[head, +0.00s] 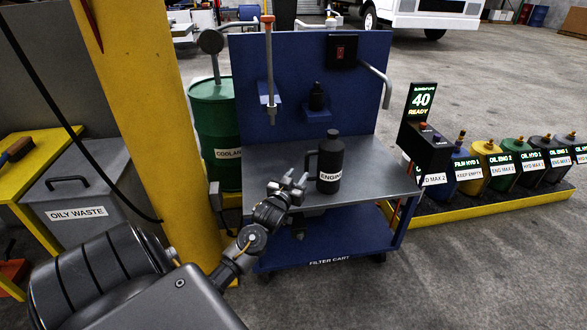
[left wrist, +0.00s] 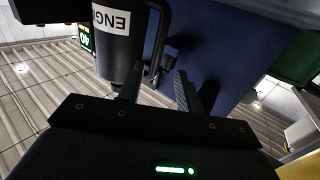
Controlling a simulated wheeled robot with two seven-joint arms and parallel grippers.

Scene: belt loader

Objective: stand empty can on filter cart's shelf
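A dark grey can (head: 329,165) with a white label starting "ENGIN" stands upright on the grey top shelf (head: 380,175) of the blue filter cart (head: 330,263). Its handle is on the left side. My left gripper (head: 290,181) is in front and to the left of the can, near the handle, with its fingers spread. In the left wrist view, the can (left wrist: 118,45) fills the upper left and its handle shows between and beyond the two open fingers (left wrist: 158,88). I see no grip on the handle. My right gripper is not in view.
The cart's blue back panel (head: 290,90) carries a tube, a small dark bottle (head: 317,97) and a hooked pipe. A yellow post (head: 165,120) stands close on the left, beside a green drum (head: 213,120). A row of oil containers (head: 500,165) is on the right.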

